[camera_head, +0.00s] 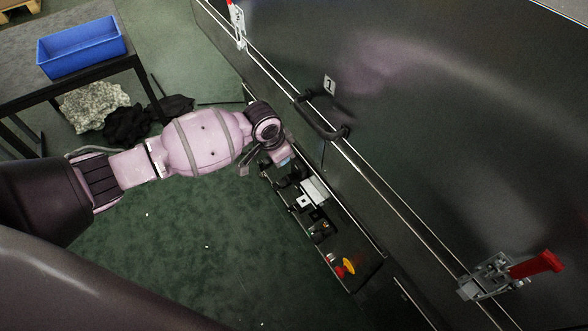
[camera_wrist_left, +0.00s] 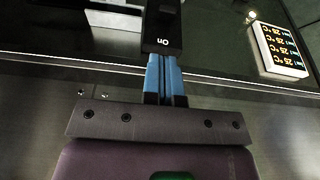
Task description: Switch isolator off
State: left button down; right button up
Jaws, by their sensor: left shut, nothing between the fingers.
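In the head view my left gripper (camera_head: 284,160) is at the far end of the control panel (camera_head: 345,232), low beside the dark machine. In the left wrist view its two blue fingers (camera_wrist_left: 165,72) are together with nothing between them. Their tips are at the near edge of a black part (camera_wrist_left: 162,30) with a white "ON" mark, apparently the isolator. I cannot tell if they touch it. Its upper end is cut off by the frame, and in the head view my gripper and wrist partly hide that end of the panel. My right gripper is not in view.
A white display (camera_wrist_left: 278,48) showing several temperatures is right of the fingers. A red and yellow button (camera_head: 346,266) is at the panel's near end. A black door handle (camera_head: 322,118) and red-handled clamps (camera_head: 510,270) stick out nearby. Green floor left of the panel is mostly clear.

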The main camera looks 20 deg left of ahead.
aim_at(292, 179)
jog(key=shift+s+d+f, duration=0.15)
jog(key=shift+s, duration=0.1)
pick_arm(q)
jog(key=b+x, duration=0.1)
jog(key=x, duration=0.3)
jog(key=b+x, duration=0.2)
jog(key=x, duration=0.2)
jog(key=shift+s+f, duration=0.15)
jog(key=shift+f, duration=0.3)
jog(key=shift+d+f+b, duration=0.15)
jog(key=shift+f+b, duration=0.2)
jog(key=shift+w+f, duration=0.15)
jog(key=shift+w, duration=0.15)
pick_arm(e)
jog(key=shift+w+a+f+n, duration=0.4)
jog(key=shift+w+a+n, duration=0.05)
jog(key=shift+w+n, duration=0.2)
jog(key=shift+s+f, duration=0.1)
